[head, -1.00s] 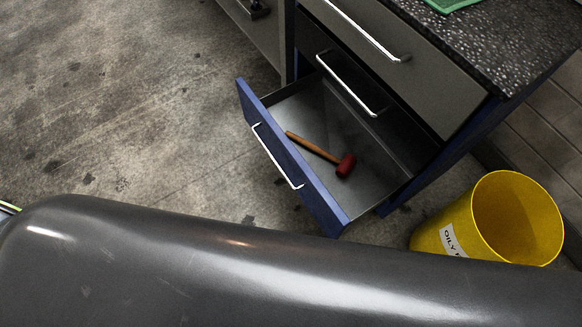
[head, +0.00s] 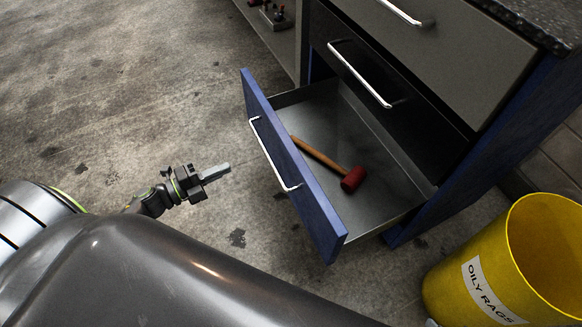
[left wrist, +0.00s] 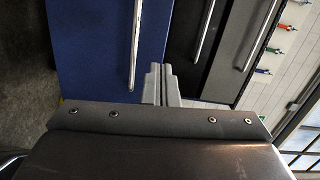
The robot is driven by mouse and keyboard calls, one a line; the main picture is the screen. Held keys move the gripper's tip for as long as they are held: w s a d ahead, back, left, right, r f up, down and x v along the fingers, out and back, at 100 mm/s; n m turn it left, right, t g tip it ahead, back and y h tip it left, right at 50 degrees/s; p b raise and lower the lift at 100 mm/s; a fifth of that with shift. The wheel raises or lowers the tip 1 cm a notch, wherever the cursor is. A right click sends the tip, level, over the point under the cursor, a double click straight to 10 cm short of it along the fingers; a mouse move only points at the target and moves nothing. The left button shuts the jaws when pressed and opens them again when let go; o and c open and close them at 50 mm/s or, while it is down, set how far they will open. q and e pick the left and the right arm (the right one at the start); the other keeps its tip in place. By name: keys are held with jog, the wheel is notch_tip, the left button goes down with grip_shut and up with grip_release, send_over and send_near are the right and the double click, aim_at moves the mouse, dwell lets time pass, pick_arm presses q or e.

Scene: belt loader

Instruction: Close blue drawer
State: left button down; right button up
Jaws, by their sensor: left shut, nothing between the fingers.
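The blue drawer (head: 318,212) is pulled out from the bottom of the cabinet, its front facing left with a silver bar handle (head: 268,158). A mallet (head: 320,155) with a wooden handle and red head lies inside it. My left gripper (head: 222,170) is shut and empty, left of the drawer front, with a visible gap in the head view. In the left wrist view, the fingers (left wrist: 160,85) point toward the drawer's blue front (left wrist: 90,50), to the right of its handle (left wrist: 135,40); contact cannot be told there. My right gripper is not in view.
A yellow bin (head: 485,275) labelled "OILY RAGS" stands right of the drawer. Above the blue drawer are a dark drawer (head: 400,120) and a grey drawer (head: 450,60), both with silver handles. The concrete floor (head: 120,80) left of the drawer is clear.

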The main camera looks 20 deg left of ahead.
pick_arm(q)
jog(key=d+m+g+h, duration=0.1)
jog(key=d+m+h, duration=0.1)
jog(key=b, duration=0.1)
send_near(286, 150)
jog(key=x, duration=0.6)
jog(key=shift+d, duration=0.1)
jog(key=shift+w+d, duration=0.2)
jog(key=shift+w, duration=0.15)
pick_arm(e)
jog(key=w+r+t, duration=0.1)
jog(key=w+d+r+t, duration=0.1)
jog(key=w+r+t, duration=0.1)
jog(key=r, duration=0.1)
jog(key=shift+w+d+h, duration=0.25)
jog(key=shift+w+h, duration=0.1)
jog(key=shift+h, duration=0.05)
pick_arm(q)
jog(key=shift+d, duration=0.1)
